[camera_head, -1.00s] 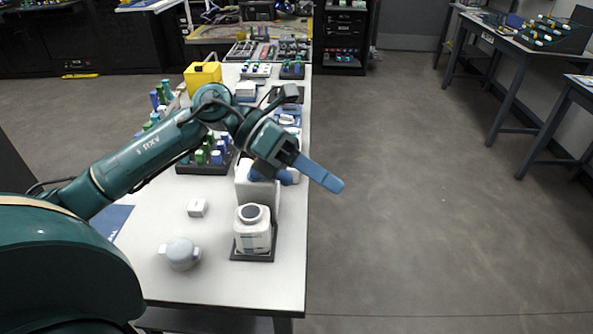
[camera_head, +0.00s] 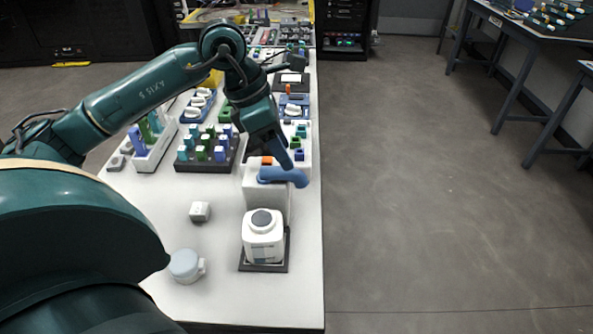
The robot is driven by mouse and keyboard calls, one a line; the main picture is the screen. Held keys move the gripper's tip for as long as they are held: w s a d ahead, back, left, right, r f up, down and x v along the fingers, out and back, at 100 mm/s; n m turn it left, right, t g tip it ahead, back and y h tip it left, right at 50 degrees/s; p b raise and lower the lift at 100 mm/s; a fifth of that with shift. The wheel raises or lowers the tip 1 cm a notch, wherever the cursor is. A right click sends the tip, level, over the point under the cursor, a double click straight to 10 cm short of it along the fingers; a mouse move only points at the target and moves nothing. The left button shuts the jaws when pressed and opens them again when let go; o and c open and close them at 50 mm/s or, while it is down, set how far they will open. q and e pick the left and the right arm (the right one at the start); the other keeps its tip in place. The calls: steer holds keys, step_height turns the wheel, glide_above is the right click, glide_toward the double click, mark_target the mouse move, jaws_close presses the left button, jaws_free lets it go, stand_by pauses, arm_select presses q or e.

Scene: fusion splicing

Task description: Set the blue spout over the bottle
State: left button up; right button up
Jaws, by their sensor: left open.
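The white bottle (camera_head: 263,243) stands upright, with a round dark grey top, on a dark square base near the front right of the white table. The blue spout (camera_head: 285,176) lies across the top of a white block (camera_head: 266,200) just behind the bottle. My left gripper (camera_head: 283,158) points down right above the spout, its blue fingers very close to it. It is open; whether a finger touches the spout cannot be told. My right gripper is not in view.
A dark rack (camera_head: 206,166) of green and blue pieces and other trays stand further back.

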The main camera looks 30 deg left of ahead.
mark_target(295, 169)
arm_select(q)
steer(key=x, duration=0.7)
steer(key=shift+c, duration=0.6)
jaws_close()
